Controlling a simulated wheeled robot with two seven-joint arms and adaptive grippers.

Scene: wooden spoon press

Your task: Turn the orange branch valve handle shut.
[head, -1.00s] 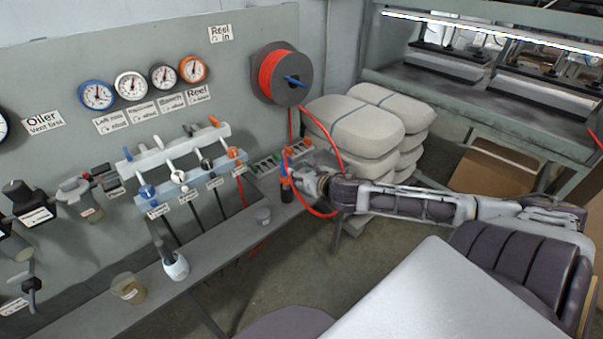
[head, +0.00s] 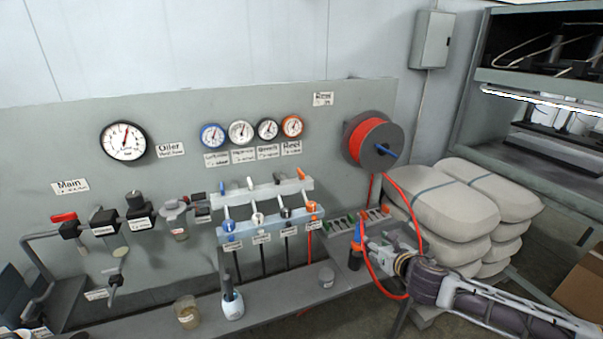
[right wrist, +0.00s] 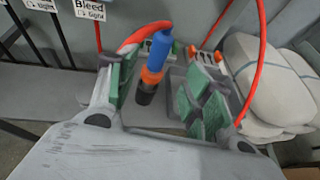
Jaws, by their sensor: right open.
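The orange branch valve handle (head: 300,173) is small and sits at the right end of the pale valve manifold, above an orange knob (head: 312,207). It is too small to tell its exact angle. My right gripper (head: 374,245) is open, to the right of the manifold and lower than the handle, apart from it. In the right wrist view its green-padded fingers (right wrist: 160,95) stand either side of a blue, orange and black hose fitting (right wrist: 155,62), with gaps visible. The handle is not seen in the right wrist view. My left gripper is not in view.
A red hose (head: 402,195) loops from the reel (head: 372,142) down around my right gripper. Stacked pale sacks (head: 450,205) stand to the right. A bench ledge (head: 270,298) below the manifold carries a cup, a jar and a white bottle. Space before the manifold is clear.

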